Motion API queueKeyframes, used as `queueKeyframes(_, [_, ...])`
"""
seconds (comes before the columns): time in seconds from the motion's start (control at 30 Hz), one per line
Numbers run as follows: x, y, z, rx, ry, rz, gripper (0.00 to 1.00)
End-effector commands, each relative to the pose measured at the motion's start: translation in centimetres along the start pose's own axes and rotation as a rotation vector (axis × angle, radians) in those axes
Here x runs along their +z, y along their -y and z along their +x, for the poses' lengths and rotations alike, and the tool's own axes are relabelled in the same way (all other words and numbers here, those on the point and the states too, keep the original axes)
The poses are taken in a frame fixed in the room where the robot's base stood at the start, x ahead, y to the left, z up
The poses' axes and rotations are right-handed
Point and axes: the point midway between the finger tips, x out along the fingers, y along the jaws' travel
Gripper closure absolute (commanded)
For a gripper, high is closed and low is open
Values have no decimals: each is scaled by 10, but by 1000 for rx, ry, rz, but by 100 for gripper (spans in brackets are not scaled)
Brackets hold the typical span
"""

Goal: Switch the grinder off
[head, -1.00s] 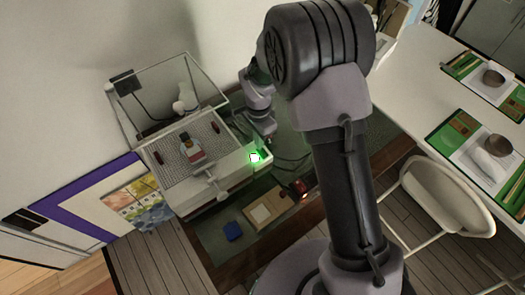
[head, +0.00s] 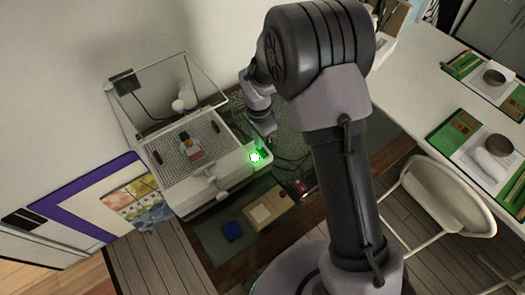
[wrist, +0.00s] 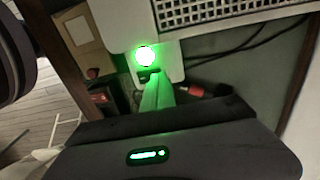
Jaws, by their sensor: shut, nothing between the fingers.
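The grinder (head: 165,187) is a white box with a grey mesh top and a clear hood behind it, standing on a dark green mat. A bright green light (head: 254,157) glows at its right front corner. The light also shows in the wrist view (wrist: 145,56), on a white block beside the mesh. My gripper (wrist: 150,75) is shut and empty, its fingertips just below the light in the picture and tinted green. I cannot tell whether they touch the block. In the head view my gripper (head: 266,138) hangs just above and right of the light, its fingertips partly unclear.
Dark cables run behind the light. A white table (head: 410,75) and chair (head: 440,195) stand right.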

Motion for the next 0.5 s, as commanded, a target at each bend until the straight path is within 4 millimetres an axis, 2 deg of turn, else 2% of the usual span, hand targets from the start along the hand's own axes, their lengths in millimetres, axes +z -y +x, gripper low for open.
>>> queueKeyframes(0.5, [0, 0, 8, 0, 0, 0, 100])
